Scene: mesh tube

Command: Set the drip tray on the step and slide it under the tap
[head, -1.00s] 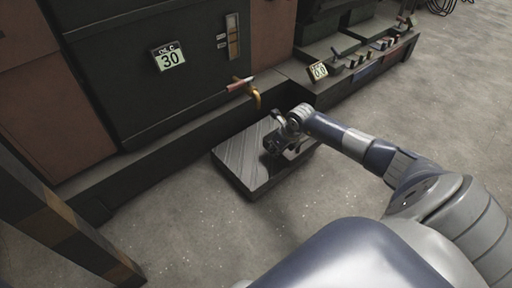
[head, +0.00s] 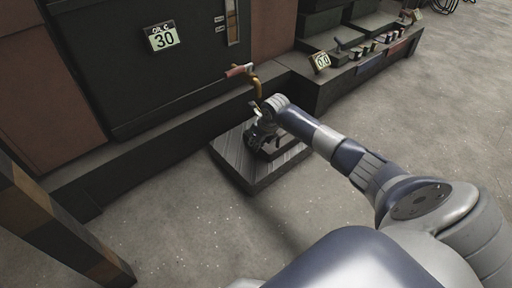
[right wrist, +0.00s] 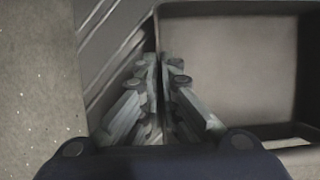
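The drip tray (right wrist: 235,65) is a shallow dark box with a raised rim, seen from above in the right wrist view. In the head view it shows only partly (head: 284,147), behind my right gripper (head: 261,137). The gripper's fingers (right wrist: 160,75) are closed on the tray's left wall, one on each side of it. The tray is over the step (head: 231,160), a low dark block with a grooved top; I cannot tell if it touches. The brass tap (head: 257,87) with a red handle hangs from the machine just above the gripper. My left gripper is out of view.
The dark machine front (head: 150,70) with a "30" plaque (head: 162,37) stands behind a low ledge (head: 140,160). A "00" plaque (head: 320,61) and small levers stand on the ledge at right. A striped post (head: 60,225) is at lower left. The concrete floor in front is clear.

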